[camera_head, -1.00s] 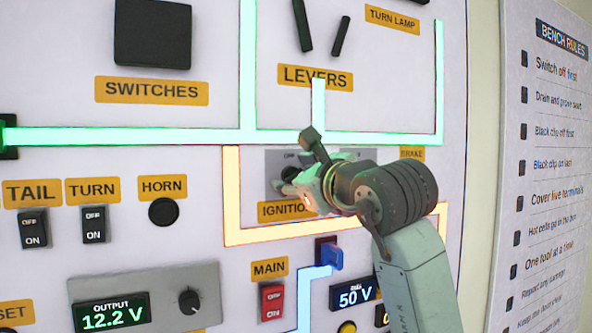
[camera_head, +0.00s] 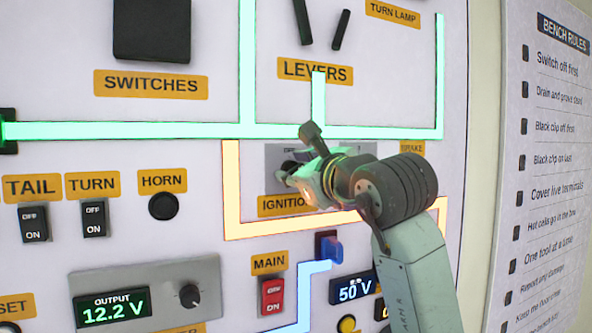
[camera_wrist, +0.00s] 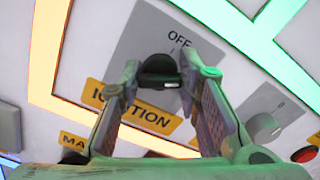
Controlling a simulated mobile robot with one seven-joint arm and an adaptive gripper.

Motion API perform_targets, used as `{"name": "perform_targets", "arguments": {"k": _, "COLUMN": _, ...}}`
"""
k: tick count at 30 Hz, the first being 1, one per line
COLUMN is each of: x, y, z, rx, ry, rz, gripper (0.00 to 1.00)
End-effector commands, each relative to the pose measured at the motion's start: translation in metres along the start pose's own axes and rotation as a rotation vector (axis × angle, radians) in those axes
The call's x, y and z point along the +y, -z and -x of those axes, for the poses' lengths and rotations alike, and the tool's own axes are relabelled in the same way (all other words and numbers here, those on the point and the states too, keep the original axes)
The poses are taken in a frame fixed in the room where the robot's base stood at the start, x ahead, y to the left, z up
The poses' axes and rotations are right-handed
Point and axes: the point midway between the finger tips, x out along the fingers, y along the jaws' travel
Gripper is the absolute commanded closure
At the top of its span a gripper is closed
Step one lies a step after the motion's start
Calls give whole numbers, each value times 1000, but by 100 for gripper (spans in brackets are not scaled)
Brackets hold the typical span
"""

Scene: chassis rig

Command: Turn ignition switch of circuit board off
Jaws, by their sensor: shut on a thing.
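The ignition switch is a black round knob (camera_wrist: 159,70) on a grey plate (camera_wrist: 140,42), with an OFF mark above it and a yellow IGNITION label beside it in the wrist view. A small white mark shows on the knob's lower edge. My gripper (camera_wrist: 160,76) has its two fingers on either side of the knob, shut on it. In the head view my gripper (camera_head: 293,176) reaches the plate from the right, and its fingers and wrist hide most of the knob and part of the label (camera_head: 285,204).
A second grey knob (camera_wrist: 264,127) and a red button (camera_wrist: 305,154) lie right of the gripper in the wrist view. Below the ignition are a blue connector (camera_head: 328,250) and the red MAIN switch (camera_head: 272,296). Glowing green and orange strips run around the plate.

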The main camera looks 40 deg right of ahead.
Motion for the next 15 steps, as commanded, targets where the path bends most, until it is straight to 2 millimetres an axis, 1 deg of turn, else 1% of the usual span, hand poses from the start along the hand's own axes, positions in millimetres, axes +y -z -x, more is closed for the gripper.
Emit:
{"name": "perform_targets", "arguments": {"k": 8, "x": 0, "y": 1, "z": 0, "rx": 1, "ry": 2, "rz": 59, "gripper": 97}}
{"name": "perform_targets", "arguments": {"k": 15, "x": 1, "y": 2, "z": 1, "rx": 3, "ry": 2, "rz": 219, "gripper": 97}}
